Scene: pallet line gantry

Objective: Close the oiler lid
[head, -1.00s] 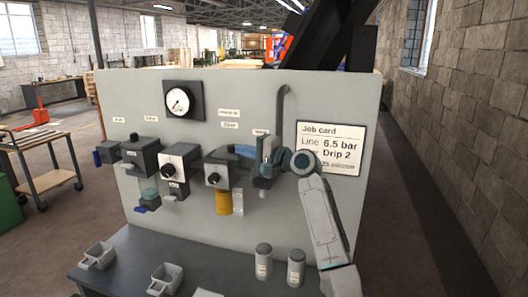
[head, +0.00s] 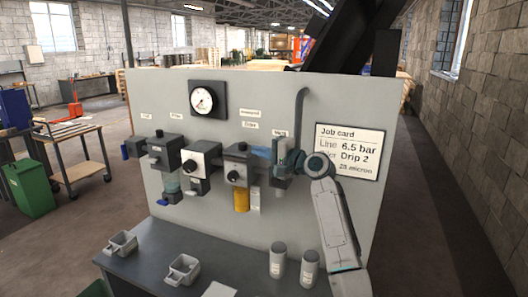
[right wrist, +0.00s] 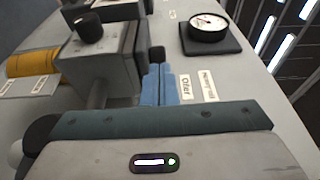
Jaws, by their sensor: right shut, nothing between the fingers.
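The oiler (head: 238,172) is a grey housing with a dark knob and an amber bowl (head: 241,199), mounted on the upright panel. In the right wrist view its housing (right wrist: 100,62) is at upper left, turned sideways, near the "Oiler" label (right wrist: 186,88). The lid appears as a dark strip on the housing's top edge (right wrist: 134,48); its exact angle is hard to tell. My right gripper (head: 257,152) is shut and empty, its blue fingers pointing left by the top of the oiler. The fingers (right wrist: 157,84) end close to the lid; contact is unclear. My left gripper is out of view.
Other grey units (head: 200,160) sit left of the oiler, below a round gauge (head: 204,101). A job card (head: 347,150) is at right and a pipe (head: 299,115) rises behind my gripper. Scoops (head: 183,270) and grey canisters (head: 278,261) stand on the bench below.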

